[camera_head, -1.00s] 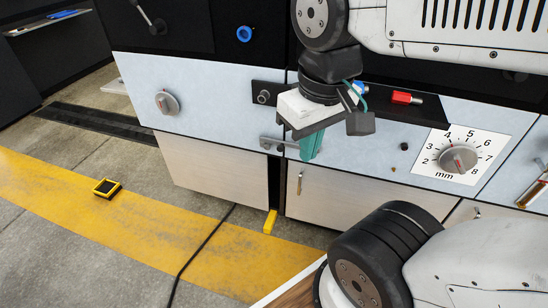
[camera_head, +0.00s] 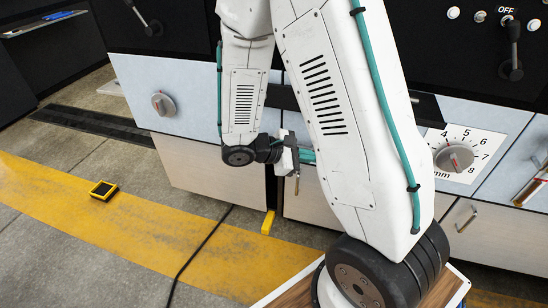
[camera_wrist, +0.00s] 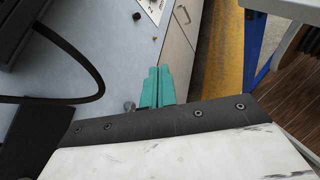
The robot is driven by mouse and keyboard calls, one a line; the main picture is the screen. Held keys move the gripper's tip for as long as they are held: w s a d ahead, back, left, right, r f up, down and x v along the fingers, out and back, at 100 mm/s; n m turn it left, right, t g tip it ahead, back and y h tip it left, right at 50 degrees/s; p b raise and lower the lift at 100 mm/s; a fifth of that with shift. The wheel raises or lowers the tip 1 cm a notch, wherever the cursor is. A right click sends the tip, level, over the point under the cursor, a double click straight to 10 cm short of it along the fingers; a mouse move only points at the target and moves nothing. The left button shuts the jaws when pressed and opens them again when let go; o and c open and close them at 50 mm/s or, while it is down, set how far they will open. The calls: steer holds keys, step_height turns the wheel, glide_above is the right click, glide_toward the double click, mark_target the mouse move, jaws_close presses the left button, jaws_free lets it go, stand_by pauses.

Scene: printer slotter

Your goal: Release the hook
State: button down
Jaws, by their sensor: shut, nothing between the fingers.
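My gripper (camera_head: 307,155) is at the pale blue front panel, low between the arm links, its teal fingers pointing right. In the wrist view the two teal fingers (camera_wrist: 158,86) lie side by side, shut with nothing between them. A small grey metal piece (camera_wrist: 129,107) shows just left of the fingers; it may be part of the hook, but I cannot tell whether they touch. In the head view my arm and gripper cover the place of the metal hook latch.
The machine front carries a grey knob (camera_head: 163,104) at left and a dial knob (camera_head: 454,158) at right. Beige cupboard doors (camera_head: 215,178) lie below.

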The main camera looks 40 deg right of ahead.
steer(key=w+a+f+n+t+y, duration=0.1)
steer(key=w+a+f+n+t, duration=0.1)
steer(key=w+f+n+t, duration=0.5)
steer(key=w+a+f+n+t+y, duration=0.1)
steer(key=w+a+f+n+t, duration=0.1)
steer(key=w+f+n+t, duration=0.4)
steer(key=w+f+t, duration=0.1)
steer(key=w+f, duration=0.2)
steer(key=f, duration=0.3)
steer(key=shift+w+a+f+n, duration=0.15)
steer(key=shift+w+n, duration=0.1)
steer(key=shift+n, duration=0.15)
steer(key=x, duration=1)
steer(key=shift+s+d+r, duration=0.15)
steer(key=shift+r, duration=0.85)
steer(key=shift+s+d+r, duration=0.1)
steer(key=shift+s+r, duration=0.1)
steer(key=shift+r, duration=0.8)
steer(key=shift+r, duration=0.1)
